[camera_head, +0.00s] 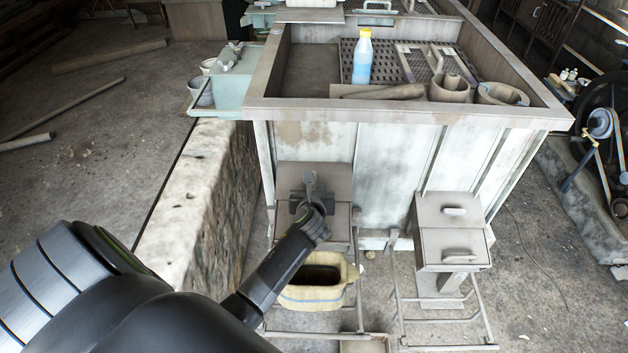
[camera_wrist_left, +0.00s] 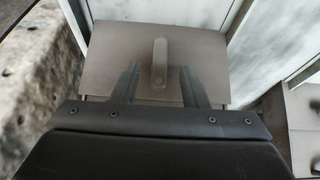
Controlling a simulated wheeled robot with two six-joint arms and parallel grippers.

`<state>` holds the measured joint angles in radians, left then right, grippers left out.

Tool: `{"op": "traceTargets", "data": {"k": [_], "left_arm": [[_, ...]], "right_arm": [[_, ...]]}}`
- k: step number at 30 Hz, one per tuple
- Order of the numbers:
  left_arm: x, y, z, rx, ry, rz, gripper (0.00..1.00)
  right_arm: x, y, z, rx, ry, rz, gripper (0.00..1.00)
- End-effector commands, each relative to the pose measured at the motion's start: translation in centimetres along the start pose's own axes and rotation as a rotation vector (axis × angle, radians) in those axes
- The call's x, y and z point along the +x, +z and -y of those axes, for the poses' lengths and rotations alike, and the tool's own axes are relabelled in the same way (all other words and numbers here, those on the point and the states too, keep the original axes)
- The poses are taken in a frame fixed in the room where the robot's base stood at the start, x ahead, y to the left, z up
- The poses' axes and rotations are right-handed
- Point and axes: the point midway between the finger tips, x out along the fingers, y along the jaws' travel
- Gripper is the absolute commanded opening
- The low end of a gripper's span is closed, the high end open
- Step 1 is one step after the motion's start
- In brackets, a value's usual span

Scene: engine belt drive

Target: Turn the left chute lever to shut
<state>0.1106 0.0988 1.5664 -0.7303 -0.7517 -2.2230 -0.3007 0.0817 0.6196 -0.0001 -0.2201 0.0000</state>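The left chute (camera_head: 330,172) is a grey box on the front of the pale tank. Its lever (camera_wrist_left: 159,62) is a short grey bar, standing upright on the chute plate (camera_wrist_left: 110,60) in the left wrist view. In the head view the lever is mostly hidden behind my left gripper (camera_head: 308,190). In the left wrist view my left gripper (camera_wrist_left: 158,82) is open, with one finger on each side of the lever's lower part. Gaps show between the lever and both fingers. My right gripper is in neither view.
A yellowish canister with an open top (camera_head: 312,290) stands below the left chute. A second chute (camera_head: 432,240) with two handles is to the right. A stone wall (camera_head: 190,215) runs along the left. A blue bottle (camera_head: 362,62) stands on the tank.

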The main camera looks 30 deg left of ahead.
Motion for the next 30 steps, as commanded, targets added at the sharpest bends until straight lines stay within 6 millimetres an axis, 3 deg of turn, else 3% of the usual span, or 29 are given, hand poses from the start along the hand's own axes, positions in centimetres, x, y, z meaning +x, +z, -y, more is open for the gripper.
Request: {"op": "traceTargets", "data": {"k": [6, 12, 25, 30], "left_arm": [[3.3, 0.0, 0.0, 0.001, 0.000, 0.001, 0.40], [5.1, 0.0, 0.0, 0.001, 0.000, 0.001, 0.40], [5.8, 0.0, 0.0, 0.000, -0.001, 0.000, 0.40], [5.8, 0.0, 0.0, 0.000, -0.001, 0.000, 0.19]], "right_arm": [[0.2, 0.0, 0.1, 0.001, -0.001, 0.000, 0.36], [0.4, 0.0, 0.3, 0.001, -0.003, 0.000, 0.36], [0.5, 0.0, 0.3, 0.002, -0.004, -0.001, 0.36], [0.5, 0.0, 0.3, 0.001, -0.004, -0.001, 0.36]]}}
